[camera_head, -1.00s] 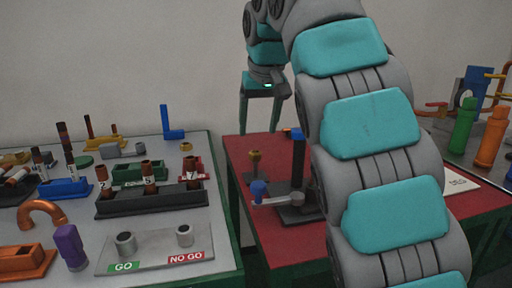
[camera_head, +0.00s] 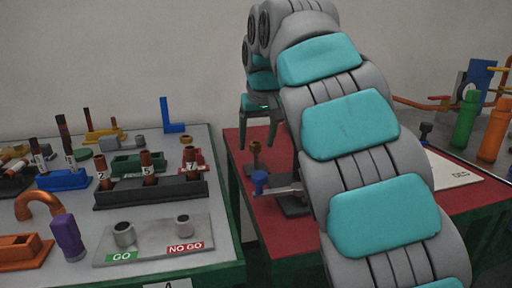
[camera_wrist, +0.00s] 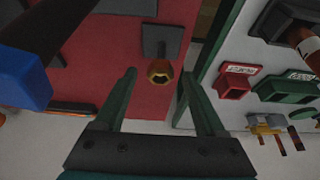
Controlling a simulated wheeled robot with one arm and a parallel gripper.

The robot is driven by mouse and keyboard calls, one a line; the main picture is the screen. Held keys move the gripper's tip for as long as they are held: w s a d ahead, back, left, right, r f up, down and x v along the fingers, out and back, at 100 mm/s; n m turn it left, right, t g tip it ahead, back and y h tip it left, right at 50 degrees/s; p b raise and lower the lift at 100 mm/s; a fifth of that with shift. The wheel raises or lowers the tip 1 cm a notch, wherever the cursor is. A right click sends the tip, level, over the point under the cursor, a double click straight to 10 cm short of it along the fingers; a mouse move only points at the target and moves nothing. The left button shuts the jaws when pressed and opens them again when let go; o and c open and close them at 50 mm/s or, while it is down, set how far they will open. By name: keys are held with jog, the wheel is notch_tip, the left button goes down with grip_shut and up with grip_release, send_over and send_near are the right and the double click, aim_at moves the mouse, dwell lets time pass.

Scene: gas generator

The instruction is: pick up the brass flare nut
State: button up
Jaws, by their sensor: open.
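The brass flare nut (camera_head: 255,147) sits on top of a small dark post on the red table. In the wrist view the nut (camera_wrist: 160,72) shows as a brass hexagonal ring on the post, which rises from a grey square plate (camera_wrist: 163,40). My gripper (camera_head: 258,148) is open above the red table. In the wrist view its two green fingertips (camera_wrist: 159,74) lie on either side of the nut, with a gap on each side. I cannot tell whether the nut is between the tips or a little beyond them.
A blue-knobbed lever fixture (camera_head: 260,182) stands close by on the red table (camera_head: 270,235). A gap separates this table from the left bench, which holds a GO/NO GO plate (camera_head: 150,240), a dark block (camera_head: 150,193) and several fixtures. Green and orange cylinders stand at right.

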jog(key=c, duration=0.9)
jog(key=shift+c, duration=0.2)
jog(key=shift+r, duration=0.15)
